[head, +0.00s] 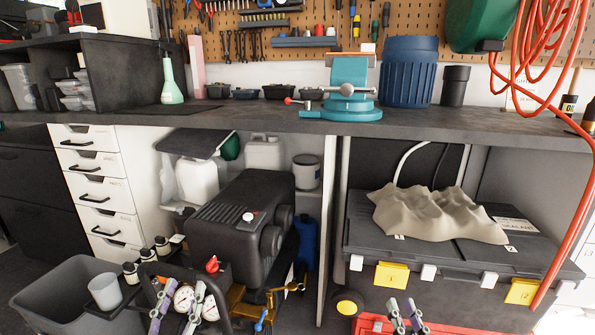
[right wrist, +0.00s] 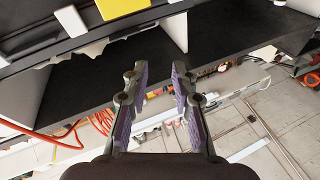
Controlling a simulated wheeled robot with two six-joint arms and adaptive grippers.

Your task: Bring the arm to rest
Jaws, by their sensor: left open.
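My left gripper (head: 181,291) is at the bottom left of the head view, pointing up, with its two purple-padded fingers apart. It appears in front of the pressure gauges of a black compressor-like machine (head: 240,215); nothing shows between its fingers. My right gripper (head: 402,307) is at the bottom right of the head view, in front of a large black toolbox (head: 375,238). The right wrist view shows the right gripper (right wrist: 159,88) with a clear gap between its fingers and nothing held. Both grippers are below the level of the dark workbench top (head: 270,120).
A grey bin (head: 60,295) and a small cup (head: 104,290) are near my left gripper. A crumpled grey-beige cloth (head: 430,213) lies on the toolbox. A teal vise (head: 350,85) and blue tub (head: 409,70) stand on the bench. A red hose (head: 575,215) hangs at the right.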

